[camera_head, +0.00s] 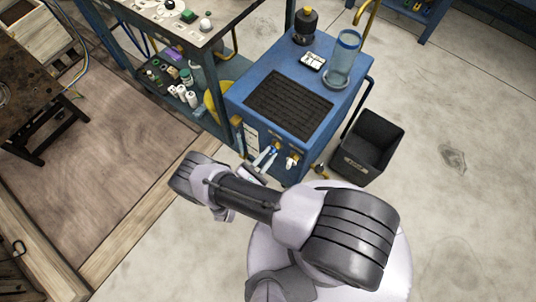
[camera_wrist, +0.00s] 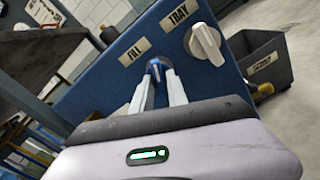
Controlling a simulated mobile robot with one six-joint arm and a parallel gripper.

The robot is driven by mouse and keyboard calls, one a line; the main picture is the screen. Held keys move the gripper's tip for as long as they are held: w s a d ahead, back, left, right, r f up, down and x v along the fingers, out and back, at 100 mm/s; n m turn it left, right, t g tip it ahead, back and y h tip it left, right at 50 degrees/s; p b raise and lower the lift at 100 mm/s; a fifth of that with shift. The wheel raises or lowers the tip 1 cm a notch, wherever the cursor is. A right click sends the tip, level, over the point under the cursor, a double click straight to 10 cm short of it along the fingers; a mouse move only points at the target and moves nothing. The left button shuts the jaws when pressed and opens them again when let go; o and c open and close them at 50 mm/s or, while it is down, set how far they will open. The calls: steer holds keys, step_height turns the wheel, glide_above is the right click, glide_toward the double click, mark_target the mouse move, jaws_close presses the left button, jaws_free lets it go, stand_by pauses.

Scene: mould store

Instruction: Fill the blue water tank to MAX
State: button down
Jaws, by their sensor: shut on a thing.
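A blue cabinet (camera_head: 318,72) stands right of centre in the head view. On its top is a clear, blue-tinted cylinder (camera_head: 343,60) with a blue rim. I cannot make out a MAX mark or a water level in it. On the cabinet's front, a small blue valve handle (camera_wrist: 155,66) sits below the FILL label (camera_wrist: 134,51). My gripper (camera_wrist: 157,80) is shut on this handle, its two pale fingers on either side; it also shows at the cabinet front in the head view (camera_head: 265,158). The fingers hide part of the handle.
A white knob (camera_wrist: 206,44) by the TRAY label (camera_wrist: 179,15) is close right of my gripper. A dark bin (camera_head: 368,147) stands right of the cabinet. A cluttered bench (camera_head: 222,12) is to the left.

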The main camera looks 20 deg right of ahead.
steer(key=n, duration=0.4)
steer(key=shift+n, duration=0.4)
stand_by(0.4)
steer(key=c, duration=1.5)
jaws_free()
steer(key=shift+o, duration=0.2)
steer(key=v, duration=1.7)
steer(key=shift+s+a, duration=0.15)
steer(key=shift+s, duration=0.05)
